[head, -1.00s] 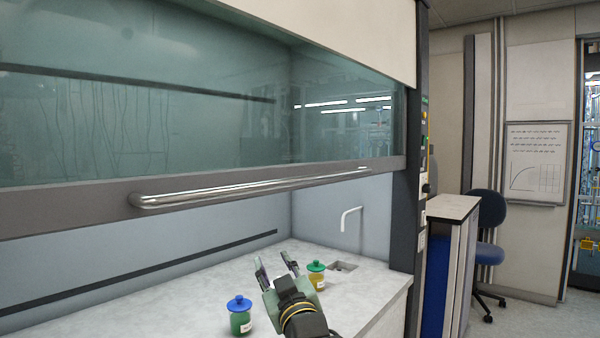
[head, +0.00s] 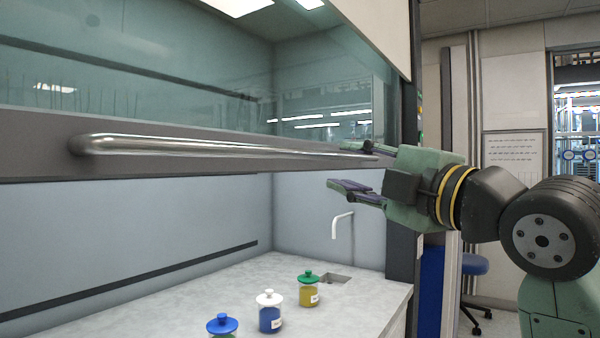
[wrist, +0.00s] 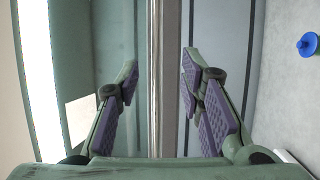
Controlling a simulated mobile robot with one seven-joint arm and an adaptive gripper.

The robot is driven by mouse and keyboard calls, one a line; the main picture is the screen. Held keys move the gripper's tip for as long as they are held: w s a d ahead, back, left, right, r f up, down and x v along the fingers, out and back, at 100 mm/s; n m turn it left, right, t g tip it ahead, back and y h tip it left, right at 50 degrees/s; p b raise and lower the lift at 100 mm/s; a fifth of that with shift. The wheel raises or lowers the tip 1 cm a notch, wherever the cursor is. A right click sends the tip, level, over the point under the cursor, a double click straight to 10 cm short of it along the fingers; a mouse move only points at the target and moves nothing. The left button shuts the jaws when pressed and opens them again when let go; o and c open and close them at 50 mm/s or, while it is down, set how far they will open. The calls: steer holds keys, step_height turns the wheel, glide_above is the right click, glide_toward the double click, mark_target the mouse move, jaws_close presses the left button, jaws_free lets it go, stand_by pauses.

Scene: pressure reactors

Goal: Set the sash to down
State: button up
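The fume hood's sash (head: 150,75) is a glass pane with a grey bottom rail, and it stands part-way up with an open gap below it. A long silver handle bar (head: 200,147) runs along the rail. My gripper (head: 342,167) is at the right end of the bar, one finger above and one below the bar's level. In the wrist view, my gripper (wrist: 160,70) is open and the bar (wrist: 153,80) runs between the two spread fingers. Neither finger visibly presses on it.
On the worktop (head: 190,300) below stand a blue-lidded jar (head: 222,325), a white-lidded jar with blue contents (head: 270,317) and a green-lidded jar (head: 308,291). A white tap (head: 338,225) stands behind them. The hood's dark side post (head: 402,260) is close to my gripper.

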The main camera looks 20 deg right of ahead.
mark_target(315, 156)
steer(key=p+x, duration=0.3)
steer(key=x, duration=0.7)
steer(key=shift+r, duration=0.15)
steer(key=shift+c, duration=0.6)
jaws_close()
